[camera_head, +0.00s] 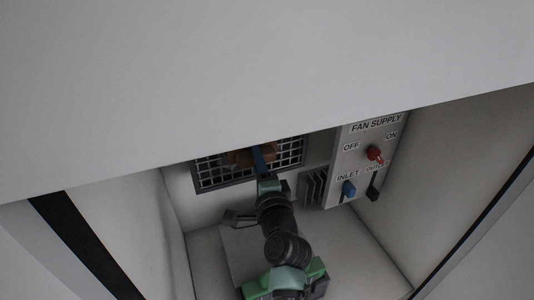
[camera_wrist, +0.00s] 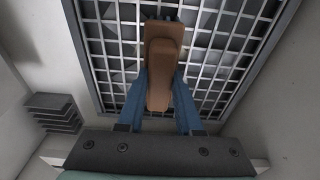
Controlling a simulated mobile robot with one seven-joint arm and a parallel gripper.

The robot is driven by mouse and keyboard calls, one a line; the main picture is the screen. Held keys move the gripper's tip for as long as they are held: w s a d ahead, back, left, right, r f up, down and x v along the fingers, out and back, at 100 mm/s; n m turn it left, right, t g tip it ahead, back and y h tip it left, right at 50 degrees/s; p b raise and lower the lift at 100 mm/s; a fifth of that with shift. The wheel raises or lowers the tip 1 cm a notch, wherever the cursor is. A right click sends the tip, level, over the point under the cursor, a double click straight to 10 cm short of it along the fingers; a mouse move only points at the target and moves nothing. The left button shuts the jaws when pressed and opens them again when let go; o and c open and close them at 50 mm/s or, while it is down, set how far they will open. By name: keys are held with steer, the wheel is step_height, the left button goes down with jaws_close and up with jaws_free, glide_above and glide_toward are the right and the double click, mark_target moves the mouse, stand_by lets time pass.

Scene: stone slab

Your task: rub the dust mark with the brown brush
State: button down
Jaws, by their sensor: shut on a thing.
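The brown brush (camera_wrist: 162,62) is held between the two blue fingers of my gripper (camera_wrist: 160,85) in the wrist view. The brush is in front of a metal grille (camera_wrist: 95,50), with its far end close to the bars; I cannot tell whether it touches them. In the head view, part of the brush (camera_head: 238,158) shows beside my gripper (camera_head: 259,160) at the grille (camera_head: 206,180). I cannot make out the dust mark in either view.
A panel marked FAN SUPPLY (camera_head: 352,155) stands right of the grille, with a red knob (camera_head: 374,153), a blue knob (camera_head: 348,188) and a dark lever (camera_head: 373,190). Dark fins (camera_head: 313,186) lie between them. Pale walls enclose the space, and a white surface covers the top.

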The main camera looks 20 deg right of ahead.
mark_target(270, 154)
steer(key=shift+a+r+p, duration=0.1)
steer(key=shift+a+p, duration=1.2)
steer(key=shift+a, duration=0.75)
steer(key=shift+r+p, duration=1.05)
steer(key=shift+d+f+b, duration=0.25)
steer(key=shift+d+b, duration=0.7)
steer(key=shift+b, duration=0.1)
steer(key=shift+d+r+b, duration=0.1)
steer(key=shift+d+b, duration=0.4)
steer(key=shift+d, duration=0.4)
steer(key=shift+d+b, duration=0.85)
steer(key=shift+d, duration=0.15)
steer(key=shift+d+r+b, duration=0.1)
steer(key=shift+d+b, duration=0.3)
steer(key=shift+d, duration=0.3)
steer(key=d+b, duration=0.4)
steer(key=d, duration=0.2)
steer(key=shift+d, duration=0.3)
